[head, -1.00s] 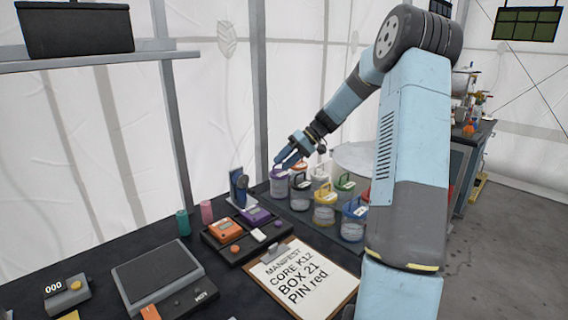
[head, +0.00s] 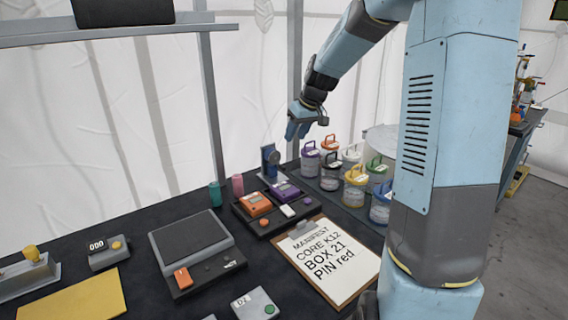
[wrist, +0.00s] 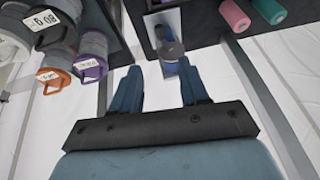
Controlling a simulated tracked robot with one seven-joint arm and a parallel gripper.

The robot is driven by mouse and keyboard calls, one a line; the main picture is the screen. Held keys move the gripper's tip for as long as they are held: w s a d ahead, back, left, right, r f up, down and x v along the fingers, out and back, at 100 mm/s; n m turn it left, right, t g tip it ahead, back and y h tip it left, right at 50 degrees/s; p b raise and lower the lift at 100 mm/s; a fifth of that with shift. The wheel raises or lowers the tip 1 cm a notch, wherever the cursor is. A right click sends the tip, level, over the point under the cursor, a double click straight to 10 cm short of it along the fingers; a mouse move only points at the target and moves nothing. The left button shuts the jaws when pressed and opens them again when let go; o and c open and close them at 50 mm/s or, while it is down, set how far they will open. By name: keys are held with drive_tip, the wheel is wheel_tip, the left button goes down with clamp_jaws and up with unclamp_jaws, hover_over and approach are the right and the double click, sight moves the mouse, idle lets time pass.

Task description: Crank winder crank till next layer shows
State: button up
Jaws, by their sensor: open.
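A small blue upright device with a dark round part (head: 270,160) stands on a pale base at the back of the table; I cannot tell for sure that it is the winder, and no crank handle is clear. In the wrist view the device (wrist: 171,47) shows just beyond and between my fingertips. My gripper (head: 298,132) is open and empty, fingers pointing down, above and slightly right of the device. Its two blue fingers (wrist: 158,75) are apart and touch nothing visible. No layer is legible.
Lidded jars (head: 354,185) stand close right of my gripper. A teal roll (head: 215,194) and a pink roll (head: 237,185) stand left of the device. A tray (head: 268,228) with orange and purple boxes and a clipboard (head: 330,262) lie in front. A 000 counter (head: 107,254) sits left.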

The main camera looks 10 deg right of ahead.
drive_tip(key=x, duration=1.3)
drive_tip(key=shift+f, duration=0.35)
drive_tip(key=shift+w, duration=0.1)
clamp_jaws()
